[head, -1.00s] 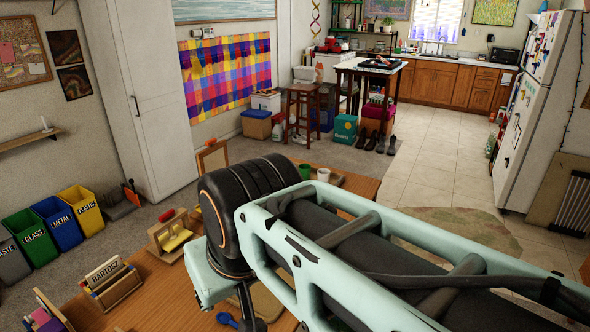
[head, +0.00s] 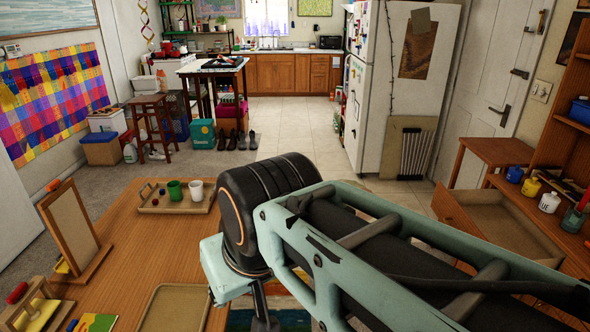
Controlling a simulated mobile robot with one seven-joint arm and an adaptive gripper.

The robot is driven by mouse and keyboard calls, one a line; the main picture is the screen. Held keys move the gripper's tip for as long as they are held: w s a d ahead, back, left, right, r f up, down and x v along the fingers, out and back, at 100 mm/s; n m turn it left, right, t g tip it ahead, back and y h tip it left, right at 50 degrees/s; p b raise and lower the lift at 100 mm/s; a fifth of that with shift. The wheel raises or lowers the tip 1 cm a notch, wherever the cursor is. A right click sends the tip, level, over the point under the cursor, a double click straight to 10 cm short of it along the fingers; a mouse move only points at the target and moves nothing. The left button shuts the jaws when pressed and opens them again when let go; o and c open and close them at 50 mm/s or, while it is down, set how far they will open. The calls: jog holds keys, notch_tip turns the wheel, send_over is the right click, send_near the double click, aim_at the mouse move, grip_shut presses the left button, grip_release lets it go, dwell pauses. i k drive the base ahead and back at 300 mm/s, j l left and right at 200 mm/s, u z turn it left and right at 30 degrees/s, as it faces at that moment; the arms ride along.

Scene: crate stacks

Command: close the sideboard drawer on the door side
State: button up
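The sideboard (head: 495,152) stands at the right, beside the white door. A wooden drawer (head: 455,217) is pulled out from it on the door side, its front panel facing left and its tray showing empty. My arm crosses the lower middle and hides part of the drawer's near side and what lies below it. My gripper is not seen; the arm's end runs down out of the bottom edge.
A wooden table (head: 118,243) with a tray (head: 158,207) of cups fills the lower left. The white door (head: 487,95) and fridge (head: 360,90) stand behind. Jars (head: 549,202) stand on the sideboard. Tiled floor (head: 295,140) is clear in the middle.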

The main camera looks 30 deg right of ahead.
aim_at(488, 215)
jog(key=z, duration=2.25)
